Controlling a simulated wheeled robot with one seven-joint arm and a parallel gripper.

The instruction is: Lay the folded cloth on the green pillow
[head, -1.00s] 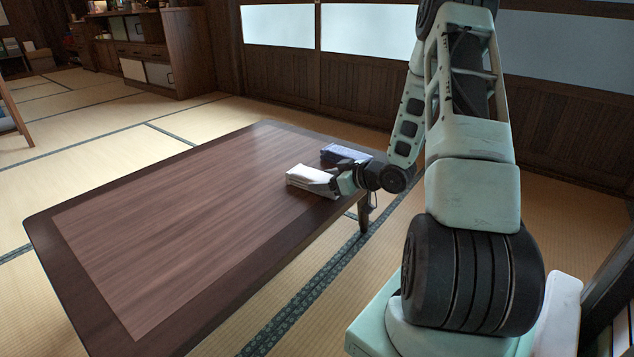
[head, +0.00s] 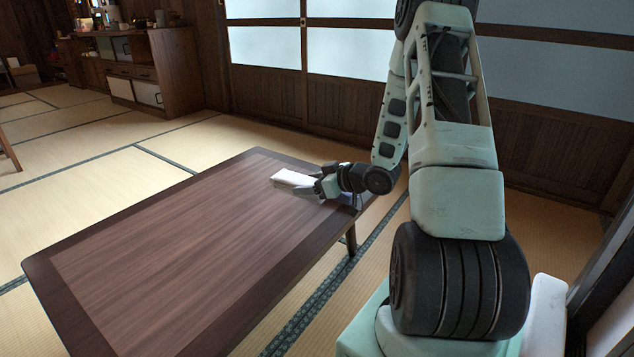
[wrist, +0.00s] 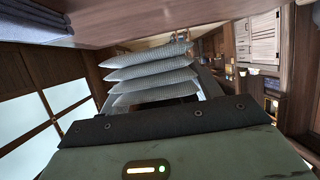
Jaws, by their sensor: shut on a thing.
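A white folded cloth (head: 293,178) is in my gripper (head: 312,186), above the right end of the dark wooden table. In the wrist view the cloth (wrist: 150,75) shows as several stacked pale, fine-patterned layers, clear of the table surface. My gripper is shut on it; its fingertips are hard to make out. No green pillow is in either view.
The table (head: 170,240) is bare across its middle and left. A blue folded cloth (wrist: 30,22) lies at its right end, mostly hidden behind my gripper in the head view. Tatami floor surrounds the table; a wooden cabinet (head: 155,65) stands at the back left.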

